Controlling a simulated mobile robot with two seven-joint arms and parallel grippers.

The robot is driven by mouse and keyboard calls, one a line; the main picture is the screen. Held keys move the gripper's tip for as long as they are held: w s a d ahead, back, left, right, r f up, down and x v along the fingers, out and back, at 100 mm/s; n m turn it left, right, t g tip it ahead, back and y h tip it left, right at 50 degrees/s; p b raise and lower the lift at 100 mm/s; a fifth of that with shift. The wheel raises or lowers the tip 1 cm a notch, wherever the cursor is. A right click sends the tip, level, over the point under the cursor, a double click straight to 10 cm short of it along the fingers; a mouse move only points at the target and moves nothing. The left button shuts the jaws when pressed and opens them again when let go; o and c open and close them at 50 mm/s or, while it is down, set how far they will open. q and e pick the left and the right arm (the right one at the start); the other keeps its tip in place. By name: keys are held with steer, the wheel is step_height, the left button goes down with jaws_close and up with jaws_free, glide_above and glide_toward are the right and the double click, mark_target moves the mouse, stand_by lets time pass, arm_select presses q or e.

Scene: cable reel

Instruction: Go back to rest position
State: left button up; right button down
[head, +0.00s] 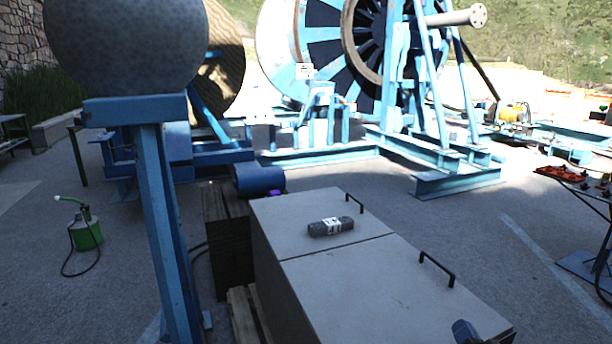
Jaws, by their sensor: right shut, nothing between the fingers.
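The tip of my right gripper (465,331) just shows at the bottom edge, over the front right part of the grey metal cabinet (345,291). It is small and cut off by the frame. It is shut, with nothing seen in it. A dark grey roll with a white label (331,227) lies on the cabinet's far lid, well apart from the gripper. My left gripper is not in view.
Two black handles stand up from the lids, the nearer one (437,269) at right. A blue post (163,220) with a grey sphere (127,45) rises at left. A large cable reel (325,45) stands behind. A green can (86,233) stands left.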

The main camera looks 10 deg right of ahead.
steer(key=s+a+f+n+g+y+p, duration=0.1)
steer(key=s+a+f+n+g+y, duration=0.1)
steer(key=s+a+f+n+g, duration=0.2)
steer(key=s+a+f+n+g+y+p, duration=0.1)
steer(key=s+a+f+n+g, duration=0.3)
steer(key=s+a+f, duration=0.6)
steer(key=s+a+n, duration=0.1)
steer(key=s+a, duration=0.1)
steer(key=s, duration=0.5)
steer(key=shift+a+n+y, duration=0.25)
steer(key=shift+n+y, duration=0.15)
